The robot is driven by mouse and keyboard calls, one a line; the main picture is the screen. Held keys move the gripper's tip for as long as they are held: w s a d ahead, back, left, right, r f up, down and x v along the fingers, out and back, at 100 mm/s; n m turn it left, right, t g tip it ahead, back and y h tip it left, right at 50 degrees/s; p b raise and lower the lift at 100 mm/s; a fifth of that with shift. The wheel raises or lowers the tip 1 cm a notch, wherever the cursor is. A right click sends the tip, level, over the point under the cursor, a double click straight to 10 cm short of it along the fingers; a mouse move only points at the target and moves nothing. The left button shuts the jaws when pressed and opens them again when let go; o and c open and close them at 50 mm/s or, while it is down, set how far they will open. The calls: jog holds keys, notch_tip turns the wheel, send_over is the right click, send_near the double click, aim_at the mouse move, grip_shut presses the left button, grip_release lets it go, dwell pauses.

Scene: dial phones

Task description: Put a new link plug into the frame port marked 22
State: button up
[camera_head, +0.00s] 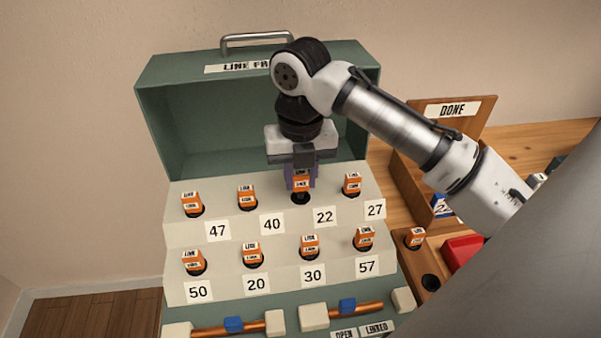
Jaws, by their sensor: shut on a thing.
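The line frame (152,110) is a green case with two pale rows of dark round ports. Third from left in the upper row is the port (301,199) that goes with the card "22" (324,217). My gripper (301,180) points down above this port, shut on an orange link plug (301,187) with a white label. The plug is upright over the port's dark opening. I cannot tell whether its lower end is seated or just above. The fingers hide its sides.
Orange plugs stand in the other ports, such as 40 (247,197) and 27 (352,184).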

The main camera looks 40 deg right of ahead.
jog(key=shift+f+b, duration=0.55)
jog(key=shift+f, duration=0.6)
jog(key=o, duration=0.9)
jog(key=shift+o, duration=0.6)
jog(key=shift+o, duration=0.7)
jog(key=shift+r, duration=0.1)
jog(key=shift+r+p, duration=3.4)
jog(key=shift+r, duration=0.3)
